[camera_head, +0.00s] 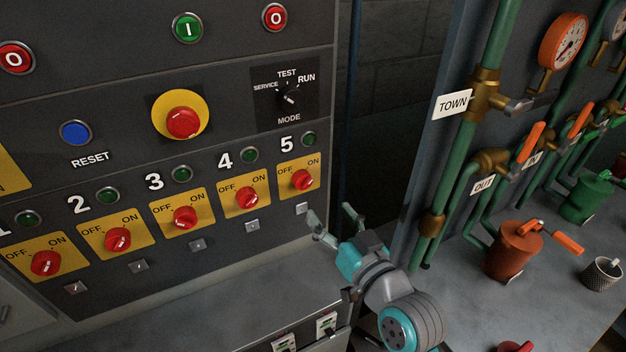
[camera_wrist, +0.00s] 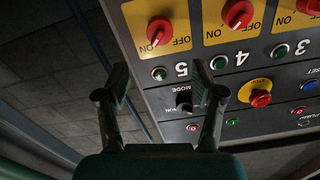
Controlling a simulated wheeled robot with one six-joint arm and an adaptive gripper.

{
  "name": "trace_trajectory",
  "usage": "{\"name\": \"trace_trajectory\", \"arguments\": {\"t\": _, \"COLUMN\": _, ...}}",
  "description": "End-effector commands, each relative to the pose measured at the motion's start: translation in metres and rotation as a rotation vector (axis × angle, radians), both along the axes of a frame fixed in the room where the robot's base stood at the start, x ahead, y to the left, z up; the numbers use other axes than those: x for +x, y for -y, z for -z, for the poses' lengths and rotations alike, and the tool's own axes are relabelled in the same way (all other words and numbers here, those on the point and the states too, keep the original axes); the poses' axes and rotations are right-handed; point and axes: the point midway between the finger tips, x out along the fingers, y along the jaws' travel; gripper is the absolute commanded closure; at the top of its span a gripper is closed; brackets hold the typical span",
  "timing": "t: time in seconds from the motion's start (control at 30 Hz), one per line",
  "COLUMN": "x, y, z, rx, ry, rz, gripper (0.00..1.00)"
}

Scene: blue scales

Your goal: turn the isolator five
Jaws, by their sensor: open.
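Isolator five (camera_head: 302,180) is a red rotary knob on a yellow OFF/ON plate, at the right end of a row on the dark panel, below the number 5. I cannot tell for sure which mark it points to. It also shows upside down at the top of the wrist view (camera_wrist: 158,31). My gripper (camera_head: 332,215) is open and empty, to the lower right of isolator five and apart from it. In the wrist view its two fingers (camera_wrist: 163,82) stand wide apart, with the number 5 and a green lamp showing between them.
Isolator four (camera_head: 246,197) sits close on the left, with similar knobs beyond. A mode switch (camera_head: 288,95) and a yellow-backed red button (camera_head: 184,122) are above. A grey ledge (camera_head: 240,305) juts out below. Green pipes (camera_head: 445,180) and an orange-red pot (camera_head: 513,250) stand right.

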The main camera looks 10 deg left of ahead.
Motion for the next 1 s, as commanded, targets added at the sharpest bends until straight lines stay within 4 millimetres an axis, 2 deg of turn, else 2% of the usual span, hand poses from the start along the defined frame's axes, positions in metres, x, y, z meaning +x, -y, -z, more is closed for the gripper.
{"name": "trace_trajectory", "arguments": {"t": 0.6, "x": 0.075, "y": -0.051, "z": 0.0, "rx": 0.001, "ry": -0.001, "rz": 0.0, "gripper": 0.32}}
{"name": "trace_trajectory", "arguments": {"t": 0.8, "x": 0.086, "y": -0.058, "z": 0.001, "rx": -0.001, "ry": -0.001, "rz": 0.002, "gripper": 0.32}}
{"name": "trace_trajectory", "arguments": {"t": 1.0, "x": 0.087, "y": -0.058, "z": 0.001, "rx": 0.0, "ry": -0.002, "rz": 0.002, "gripper": 0.32}}
